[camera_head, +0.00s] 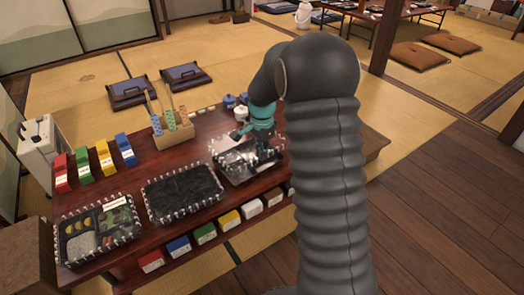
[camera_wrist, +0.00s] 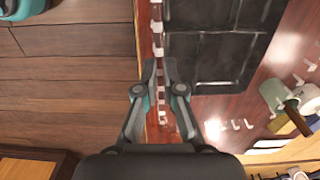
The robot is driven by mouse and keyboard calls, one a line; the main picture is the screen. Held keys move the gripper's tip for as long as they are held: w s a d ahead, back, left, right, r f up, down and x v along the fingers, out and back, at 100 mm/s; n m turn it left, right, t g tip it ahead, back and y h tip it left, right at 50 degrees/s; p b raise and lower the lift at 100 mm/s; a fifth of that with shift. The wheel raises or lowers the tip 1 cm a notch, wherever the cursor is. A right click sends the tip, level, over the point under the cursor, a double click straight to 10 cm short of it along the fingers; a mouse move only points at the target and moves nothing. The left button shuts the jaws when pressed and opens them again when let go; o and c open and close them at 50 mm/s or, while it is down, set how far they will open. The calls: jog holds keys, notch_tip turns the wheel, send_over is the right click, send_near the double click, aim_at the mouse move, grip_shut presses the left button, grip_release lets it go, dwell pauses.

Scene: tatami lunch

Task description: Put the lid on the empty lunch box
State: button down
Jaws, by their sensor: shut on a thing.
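My gripper (camera_head: 262,156) is over the right end of the low table and is shut on the edge of a clear lid (camera_head: 236,152). In the wrist view my gripper (camera_wrist: 160,73) pinches the lid's white-glinting rim (camera_wrist: 157,30). The lid is transparent, so its outline is hard to see, and I cannot tell whether it touches anything below. A black compartmented surface (camera_wrist: 205,62) shows beside the fingers. A black lunch box (camera_head: 184,190) with no food visible stands mid-table. A filled lunch box (camera_head: 92,232) is at the left. My arm hides the table's right end.
Red, green, yellow and blue cartons (camera_head: 104,158) stand at the back left. A wooden holder (camera_head: 173,134) and small lidded pots (camera_head: 229,101) are behind. Several coloured boxes (camera_head: 205,233) line the lower front shelf. Bare tabletop (camera_head: 135,175) shows between them.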

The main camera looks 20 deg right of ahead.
jog(key=shift+f+b, duration=0.85)
jog(key=shift+f, duration=0.85)
jog(key=shift+f+b, duration=0.4)
jog(key=shift+f, duration=0.85)
dwell(1.5)
jog(key=c, duration=0.7)
grip_release()
jog(key=shift+r, duration=0.1)
jog(key=shift+r+p, duration=2.8)
jog(key=shift+r, duration=1.1)
